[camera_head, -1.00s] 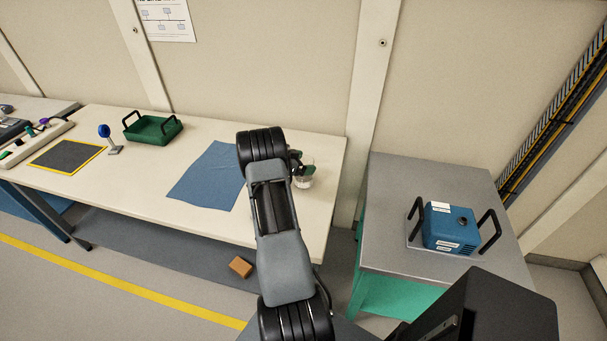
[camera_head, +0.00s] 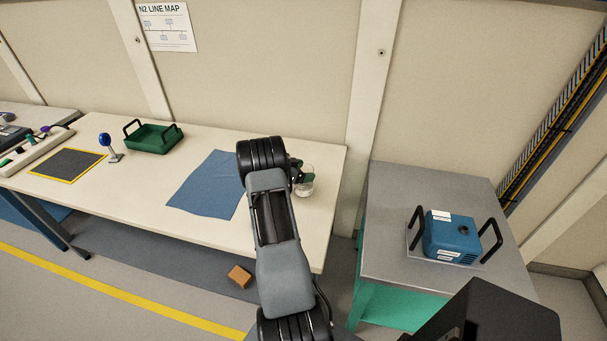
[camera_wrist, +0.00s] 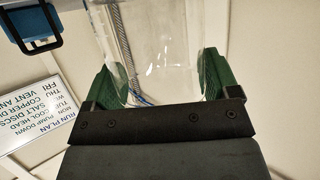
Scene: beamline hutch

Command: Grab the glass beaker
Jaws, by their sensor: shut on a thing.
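The clear glass beaker (camera_head: 307,187) is at the right end of the white table, to the right of the blue cloth. My gripper (camera_head: 298,173) is at the beaker, partly hidden behind my own arm. In the wrist view the beaker (camera_wrist: 158,45) is between the two green finger pads of my gripper (camera_wrist: 160,78), which is shut on its sides. The beaker looks empty and see-through there. I cannot tell whether its base touches the table.
The white table (camera_head: 285,224) also bears a blue cloth (camera_head: 207,186), a green tray (camera_head: 153,139) and a dark yellow-edged mat (camera_head: 68,165). A grey bench (camera_head: 385,255) with a blue device (camera_head: 452,235) stands to the right. An orange block (camera_head: 239,276) lies on the floor.

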